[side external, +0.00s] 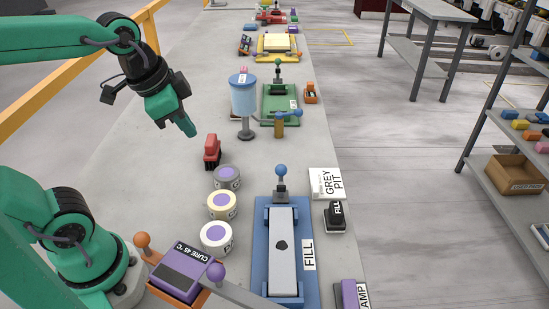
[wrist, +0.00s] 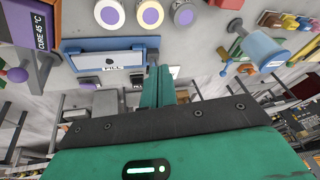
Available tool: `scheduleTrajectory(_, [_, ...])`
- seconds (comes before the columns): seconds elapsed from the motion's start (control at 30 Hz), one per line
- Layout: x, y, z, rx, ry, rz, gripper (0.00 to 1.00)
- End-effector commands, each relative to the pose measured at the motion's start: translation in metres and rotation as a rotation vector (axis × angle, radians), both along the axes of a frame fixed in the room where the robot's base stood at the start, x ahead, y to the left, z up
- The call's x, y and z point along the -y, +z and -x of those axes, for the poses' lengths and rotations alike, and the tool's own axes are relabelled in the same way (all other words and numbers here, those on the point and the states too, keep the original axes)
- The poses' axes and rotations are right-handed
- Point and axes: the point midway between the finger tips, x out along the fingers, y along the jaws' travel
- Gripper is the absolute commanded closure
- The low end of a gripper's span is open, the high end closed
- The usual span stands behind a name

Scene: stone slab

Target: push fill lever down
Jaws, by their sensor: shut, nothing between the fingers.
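The blue FILL fixture (side external: 258,269) holds a long pale block (side external: 283,235) with a dark spot, at the front of the slab. A lever with a blue knob (side external: 281,170) stands upright at its far end. My gripper (side external: 189,129) is shut and empty, above the slab, to the left of and beyond the lever, clear of it. In the wrist view, my shut fingers (wrist: 158,72) point toward the slab, and the fixture (wrist: 75,46) lies to their left. The lever's knob is not clearly seen there, perhaps hidden by the fingers.
A black FILL-labelled piece (side external: 336,216) and a GREY PIT box (side external: 326,183) lie right of the fixture. A blue cup on a stand (side external: 244,96) and a green fixture (side external: 281,104) stand beyond.

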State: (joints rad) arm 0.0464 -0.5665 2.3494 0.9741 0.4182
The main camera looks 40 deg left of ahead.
Motion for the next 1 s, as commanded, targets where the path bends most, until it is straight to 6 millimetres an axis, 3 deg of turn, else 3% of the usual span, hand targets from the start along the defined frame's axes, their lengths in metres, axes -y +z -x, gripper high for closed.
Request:
scheduleTrajectory(0.47, [0.02, 0.005, -0.045, -0.123, -0.56, -0.174, 1.0])
scheduleTrajectory(1.0, [0.049, -0.006, -0.096, -0.233, -1.218, -0.296, 1.0])
